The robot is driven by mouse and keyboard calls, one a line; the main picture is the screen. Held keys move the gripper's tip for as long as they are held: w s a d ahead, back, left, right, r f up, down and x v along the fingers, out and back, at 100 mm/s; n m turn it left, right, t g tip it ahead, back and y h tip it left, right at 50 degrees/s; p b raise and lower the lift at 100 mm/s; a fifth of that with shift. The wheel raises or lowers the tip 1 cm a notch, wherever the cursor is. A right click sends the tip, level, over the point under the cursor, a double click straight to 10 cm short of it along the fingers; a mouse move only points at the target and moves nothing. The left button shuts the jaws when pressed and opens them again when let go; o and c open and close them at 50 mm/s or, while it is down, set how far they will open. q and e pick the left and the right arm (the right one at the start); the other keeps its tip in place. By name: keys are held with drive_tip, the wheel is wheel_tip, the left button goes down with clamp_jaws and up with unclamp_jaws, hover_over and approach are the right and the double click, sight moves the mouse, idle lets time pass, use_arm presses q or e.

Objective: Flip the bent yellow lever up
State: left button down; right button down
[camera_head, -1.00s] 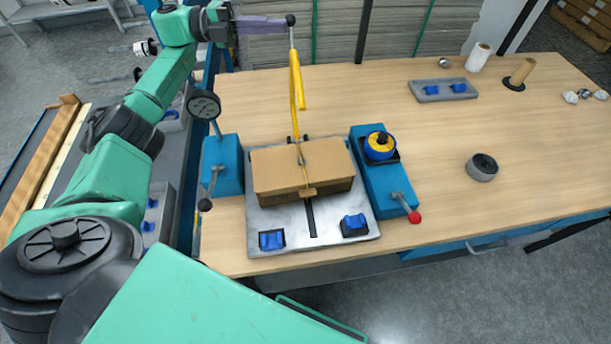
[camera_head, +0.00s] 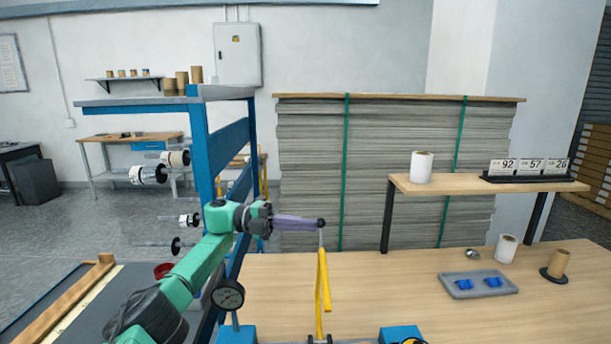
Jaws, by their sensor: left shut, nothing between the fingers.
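The bent yellow lever (camera_head: 320,290) stands nearly upright at the bottom centre. A thin metal rod at its top ends in a black knob (camera_head: 321,223). My left gripper (camera_head: 316,223) has purple fingers and reaches in from the left, level with the knob. The fingers are shut, and their tips meet the knob in the picture; I cannot tell whether they touch it. My right gripper is out of view.
A blue rack frame (camera_head: 202,150) rises behind my left arm. A grey tray with blue pieces (camera_head: 478,285) and a white roll (camera_head: 506,248) sit right on the wooden table (camera_head: 385,290). Stacked sheets (camera_head: 390,150) stand behind.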

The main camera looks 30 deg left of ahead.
use_arm(q)
wheel_tip(320, 180, up, 20)
drive_tip(key=p, duration=0.3)
drive_tip(key=shift+f, duration=0.2)
